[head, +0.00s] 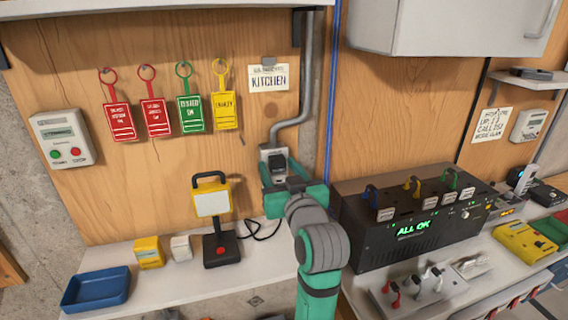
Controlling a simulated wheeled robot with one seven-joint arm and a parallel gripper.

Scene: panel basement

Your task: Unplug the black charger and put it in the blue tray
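The black charger (277,163) sits in a pale wall socket (267,153) at the lower end of the grey conduit, under the KITCHEN sign. My gripper (284,178) is right in front of and just below the charger, and its teal and grey parts cover the lower part of the socket. I cannot tell whether its fingers touch the charger or how far apart they are. The blue tray (70,301) lies at the left front of the white bench, and it looks empty.
A yellow work lamp (211,203) with a black base stands left of my arm, its dark cable beside it. A yellow box (148,252) and white block (181,248) stand between tray and lamp. A black ALL OK unit (400,245) stands right of my arm.

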